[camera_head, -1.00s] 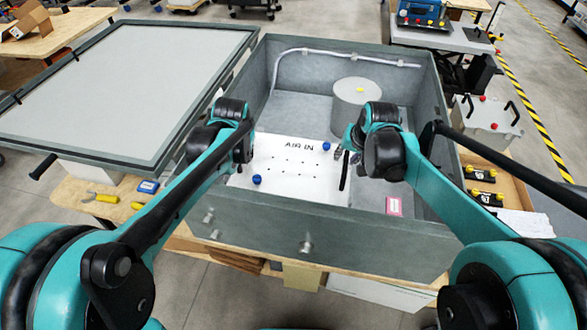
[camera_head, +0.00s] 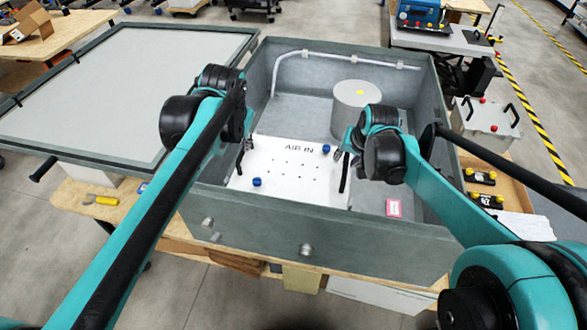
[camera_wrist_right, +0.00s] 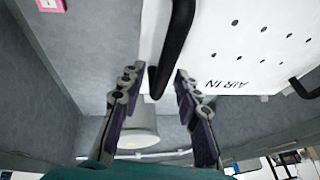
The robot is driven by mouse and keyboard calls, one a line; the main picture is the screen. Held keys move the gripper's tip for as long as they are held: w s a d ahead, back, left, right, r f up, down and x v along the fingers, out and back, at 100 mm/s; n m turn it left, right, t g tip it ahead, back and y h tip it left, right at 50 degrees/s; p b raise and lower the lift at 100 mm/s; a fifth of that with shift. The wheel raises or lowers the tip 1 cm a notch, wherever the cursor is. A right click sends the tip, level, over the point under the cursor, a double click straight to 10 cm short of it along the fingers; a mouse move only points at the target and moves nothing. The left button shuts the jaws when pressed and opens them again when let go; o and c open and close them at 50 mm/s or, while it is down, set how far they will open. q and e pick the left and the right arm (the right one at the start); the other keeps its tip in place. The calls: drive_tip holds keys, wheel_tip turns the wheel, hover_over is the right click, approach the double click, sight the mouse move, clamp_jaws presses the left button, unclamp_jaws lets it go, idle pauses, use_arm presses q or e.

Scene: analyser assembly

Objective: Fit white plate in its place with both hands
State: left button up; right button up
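The white plate (camera_head: 290,180) marked AIR IN, with small holes and blue knobs, lies inside the grey box. It also shows in the right wrist view (camera_wrist_right: 235,45). Its right black handle (camera_head: 344,173) shows in the right wrist view (camera_wrist_right: 172,45), with its end between the spread fingers of my right gripper (camera_wrist_right: 158,80). That gripper (camera_head: 346,158) is open, with gaps beside the handle. My left gripper (camera_head: 243,152) is at the plate's left edge, by the left handle; its fingers are too small and dark to tell whether they are shut.
The grey open box (camera_head: 350,235) has high walls around the plate. A grey cylinder (camera_head: 355,105) stands at its back, and a pink label (camera_head: 393,208) lies on the floor at right. The large lid panel (camera_head: 110,90) lies to the left. A yellow-handled tool (camera_head: 103,200) lies at front left.

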drive_tip(key=shift+r, duration=0.15)
drive_tip(key=shift+s+r, duration=0.2)
drive_tip(key=shift+r, duration=0.15)
drive_tip(key=v, duration=1.1)
drive_tip(key=shift+d+f, duration=0.1)
